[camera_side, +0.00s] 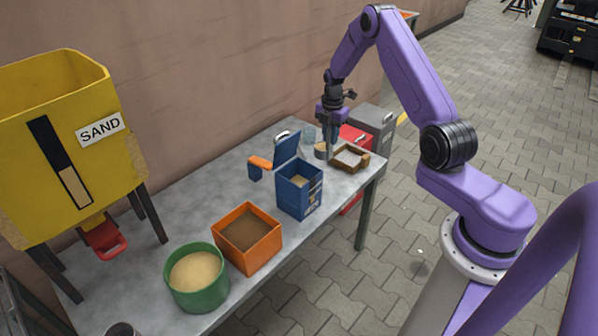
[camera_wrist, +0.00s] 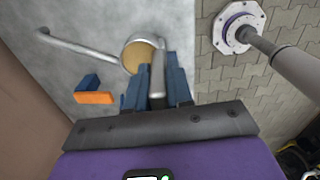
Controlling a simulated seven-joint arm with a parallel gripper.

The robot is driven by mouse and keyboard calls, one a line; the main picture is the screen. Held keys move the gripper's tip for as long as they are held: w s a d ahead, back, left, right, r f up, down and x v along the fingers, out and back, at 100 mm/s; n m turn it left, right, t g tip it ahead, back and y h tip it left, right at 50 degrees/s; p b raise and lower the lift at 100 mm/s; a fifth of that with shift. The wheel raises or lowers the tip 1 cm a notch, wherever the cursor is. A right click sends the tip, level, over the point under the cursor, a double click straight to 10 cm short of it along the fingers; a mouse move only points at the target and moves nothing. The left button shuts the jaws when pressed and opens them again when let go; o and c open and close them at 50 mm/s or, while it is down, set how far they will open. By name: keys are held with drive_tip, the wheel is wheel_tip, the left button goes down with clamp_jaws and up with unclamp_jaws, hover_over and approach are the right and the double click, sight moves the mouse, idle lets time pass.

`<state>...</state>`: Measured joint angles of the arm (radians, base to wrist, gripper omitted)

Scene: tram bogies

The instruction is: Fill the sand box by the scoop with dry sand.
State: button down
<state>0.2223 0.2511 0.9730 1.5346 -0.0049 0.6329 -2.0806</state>
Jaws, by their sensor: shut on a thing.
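My gripper (camera_side: 331,150) is above the far end of the table, shut on the grey handle of the scoop (camera_side: 320,150). In the wrist view the scoop (camera_wrist: 138,55) is a round metal cup with tan sand showing inside, just beyond my fingers (camera_wrist: 158,90). The blue sand box (camera_side: 299,196) stands mid-table with its lid (camera_side: 287,149) raised and some tan sand inside. The green round tub (camera_side: 197,287) at the near end holds light tan sand. The orange square box (camera_side: 247,246) next to it holds darker brown material.
A yellow hopper (camera_side: 100,165) labelled SAND stands at left. An orange-and-blue piece (camera_side: 260,165) is left of the blue box and shows in the wrist view (camera_wrist: 94,97). A brown-framed tray (camera_side: 350,158) lies near my gripper. Red and grey boxes (camera_side: 372,120) stand beyond. Bare tabletop lies left.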

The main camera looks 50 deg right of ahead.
drive_tip(key=shift+a, duration=0.3)
drive_tip(key=shift+a+h, duration=0.3)
drive_tip(key=shift+h, duration=0.1)
drive_tip(key=shift+a+r, duration=0.1)
drive_tip(key=shift+a, duration=0.15)
drive_tip(key=shift+a+h, duration=0.25)
drive_tip(key=shift+h, duration=0.15)
drive_tip(key=shift+a, duration=0.2)
drive_tip(key=shift+a+r+h, duration=0.1)
drive_tip(key=shift+a+h, duration=0.2)
drive_tip(key=shift+a, duration=0.2)
drive_tip(key=shift+s+a+h, duration=0.1)
drive_tip(key=shift+a+h, duration=0.25)
drive_tip(key=shift+h, duration=0.05)
drive_tip(key=shift+a+h, duration=0.3)
